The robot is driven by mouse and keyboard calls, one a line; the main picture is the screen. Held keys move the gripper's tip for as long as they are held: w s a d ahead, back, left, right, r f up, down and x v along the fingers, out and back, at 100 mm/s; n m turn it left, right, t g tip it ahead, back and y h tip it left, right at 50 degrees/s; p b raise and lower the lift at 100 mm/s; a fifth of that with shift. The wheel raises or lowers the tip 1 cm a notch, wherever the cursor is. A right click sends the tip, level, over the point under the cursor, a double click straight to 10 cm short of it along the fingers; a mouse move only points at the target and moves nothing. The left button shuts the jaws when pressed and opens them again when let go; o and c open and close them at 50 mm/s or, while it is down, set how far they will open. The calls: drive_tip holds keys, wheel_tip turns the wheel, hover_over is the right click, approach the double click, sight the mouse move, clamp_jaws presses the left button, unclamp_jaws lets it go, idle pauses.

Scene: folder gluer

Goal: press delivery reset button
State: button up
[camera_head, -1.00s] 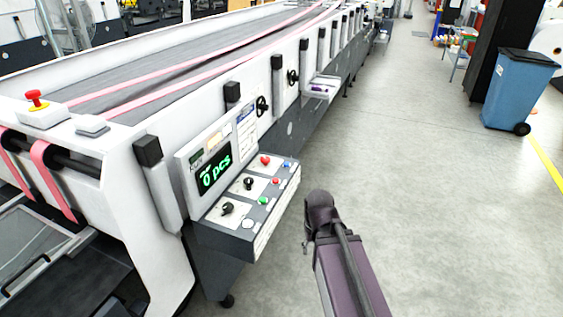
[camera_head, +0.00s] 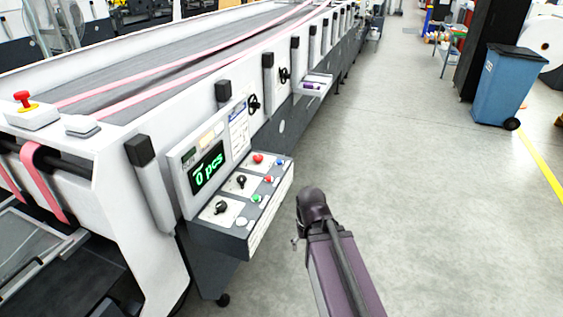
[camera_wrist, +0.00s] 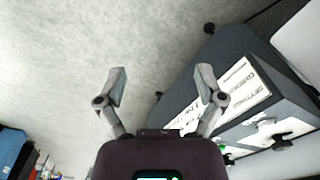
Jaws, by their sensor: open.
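The control panel (camera_head: 215,236) juts from the side of the folder gluer, with a display (camera_head: 208,170) reading "0 pcs". On it are a red button (camera_head: 258,158), a smaller red button (camera_head: 268,179), a blue button (camera_head: 281,163), a green button (camera_head: 256,198), a white button (camera_head: 241,221) and black knobs (camera_head: 221,207). I cannot read which is the delivery reset. My gripper (camera_wrist: 160,85) is open and empty in the wrist view, beside the panel's labelled front face (camera_wrist: 225,95).
A red emergency stop (camera_head: 22,98) sits on the machine's near left corner. A small tray (camera_head: 314,84) sticks out further along the machine. A blue bin (camera_head: 502,88) stands at the right. The grey floor between is clear.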

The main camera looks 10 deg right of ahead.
clamp_jaws()
idle(1.2)
